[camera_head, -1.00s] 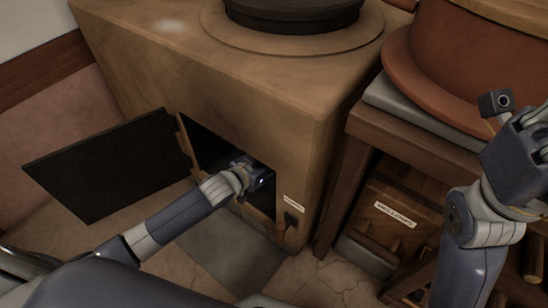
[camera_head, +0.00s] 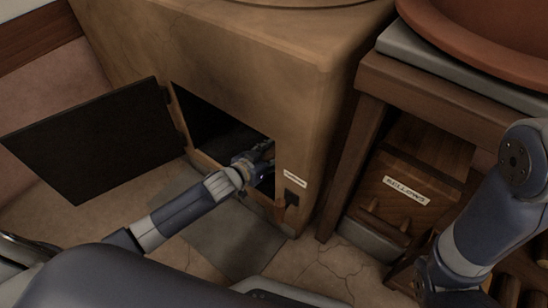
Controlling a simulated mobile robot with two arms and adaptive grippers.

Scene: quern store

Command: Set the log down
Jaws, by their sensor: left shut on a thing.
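My left gripper (camera_head: 262,160) reaches into the dark opening (camera_head: 205,125) of the tan stove (camera_head: 240,70), at the right side of the opening near its lower edge. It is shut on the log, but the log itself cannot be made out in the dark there. The black stove door (camera_head: 90,145) stands wide open to the left. My right arm shows at the right edge, with its gripper out of view.
A wooden stand (camera_head: 365,150) is right of the stove, with a crate labelled bellows (camera_head: 400,205) under its top. A reddish-brown basin (camera_head: 480,45) sits above. Rounded wooden pieces (camera_head: 510,290) lie at the lower right. A grey floor slab (camera_head: 235,240) lies before the stove.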

